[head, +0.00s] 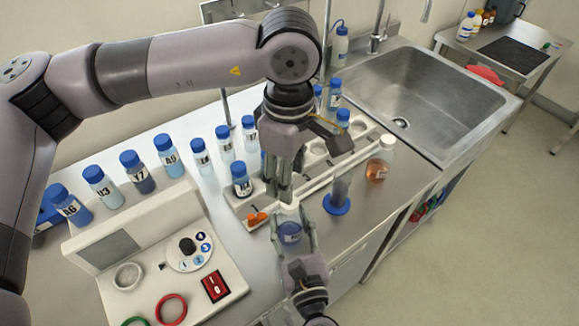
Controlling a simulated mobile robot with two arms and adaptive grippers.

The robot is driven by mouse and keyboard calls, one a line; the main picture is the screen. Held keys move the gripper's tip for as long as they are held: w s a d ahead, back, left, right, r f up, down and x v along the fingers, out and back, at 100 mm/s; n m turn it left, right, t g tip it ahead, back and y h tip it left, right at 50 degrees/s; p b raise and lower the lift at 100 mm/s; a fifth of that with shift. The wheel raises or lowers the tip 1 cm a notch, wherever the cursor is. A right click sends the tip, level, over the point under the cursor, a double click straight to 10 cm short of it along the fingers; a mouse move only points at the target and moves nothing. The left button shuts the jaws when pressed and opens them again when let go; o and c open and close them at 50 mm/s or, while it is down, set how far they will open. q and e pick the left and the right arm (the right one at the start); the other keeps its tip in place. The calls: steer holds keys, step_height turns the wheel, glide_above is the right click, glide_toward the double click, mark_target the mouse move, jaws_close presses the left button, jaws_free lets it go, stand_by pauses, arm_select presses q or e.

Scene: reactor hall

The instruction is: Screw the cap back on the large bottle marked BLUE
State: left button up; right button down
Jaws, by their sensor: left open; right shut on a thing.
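A bottle with blue contents (290,233) is between the fingers of my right gripper (293,240), which is shut on it near the bench's front edge. The bottle looks upright. Its neck is pale, and I see no blue cap on it. Its label is too small to read. My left gripper (280,188) points down just above and slightly left of the bottle's neck. It is open, its fingers close to the neck. I cannot tell whether they touch it, and a cap between them cannot be made out.
A rack (318,178) with bottles is behind my grippers. A blue-footed cylinder (338,198) and an amber bottle (379,160) stand to the right. Orange pieces (257,218) and a control device (188,252) are left. Several blue-capped bottles (135,172) line the back. A sink (420,90) is beyond.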

arm_select(q)
steer(key=n, duration=0.4)
steer(key=shift+r, duration=0.2)
steer(key=n, duration=0.4)
steer(key=shift+r, duration=0.2)
steer(key=shift+f, duration=0.1)
steer(key=shift+f, duration=3.95)
steer(key=shift+c, duration=0.2)
jaws_close()
steer(key=shift+o, duration=0.8)
jaws_free()
